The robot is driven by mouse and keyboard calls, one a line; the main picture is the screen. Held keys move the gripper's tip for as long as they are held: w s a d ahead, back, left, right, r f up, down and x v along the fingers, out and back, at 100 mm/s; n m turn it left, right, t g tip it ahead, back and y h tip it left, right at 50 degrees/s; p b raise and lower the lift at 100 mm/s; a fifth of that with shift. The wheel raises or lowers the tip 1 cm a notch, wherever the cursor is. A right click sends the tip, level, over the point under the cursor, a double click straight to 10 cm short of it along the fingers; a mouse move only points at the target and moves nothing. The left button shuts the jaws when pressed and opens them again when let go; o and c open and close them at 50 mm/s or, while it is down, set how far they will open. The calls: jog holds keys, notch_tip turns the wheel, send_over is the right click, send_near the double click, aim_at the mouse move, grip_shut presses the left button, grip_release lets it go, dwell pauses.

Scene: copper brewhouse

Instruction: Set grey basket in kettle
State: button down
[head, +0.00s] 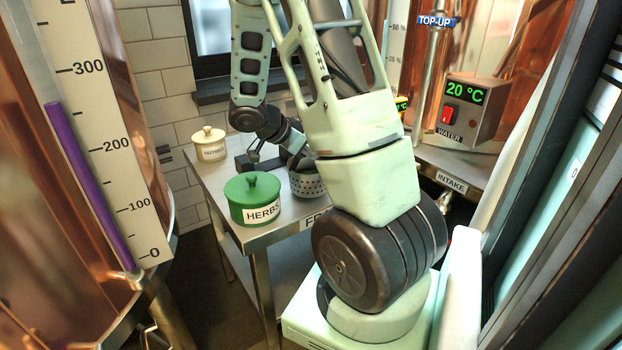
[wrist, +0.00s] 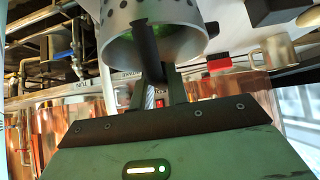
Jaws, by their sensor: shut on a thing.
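The grey basket (head: 308,185) is a small perforated metal pot at the steel table's far right part, partly hidden by my arm in the head view. It also shows large at the top of the wrist view (wrist: 178,40). My gripper (wrist: 155,72) is shut on the basket's dark handle (wrist: 146,42). In the head view its fingers are mostly hidden behind my arm. I cannot tell whether the basket touches the tabletop. Copper vessels stand at the left (head: 24,200) and at the back right (head: 535,45); I cannot tell which is the kettle.
A green lidded HERBS pot (head: 252,200) stands left of the basket on the steel table (head: 215,178). A cream lidded pot (head: 209,145) stands behind it. A control box reading 20 °C (head: 470,108) and a TOP-UP pipe (head: 432,70) are at the right.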

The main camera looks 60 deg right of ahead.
jog(key=shift+r, duration=0.3)
jog(key=shift+r+p, duration=1.05)
jog(key=shift+r, duration=2.15)
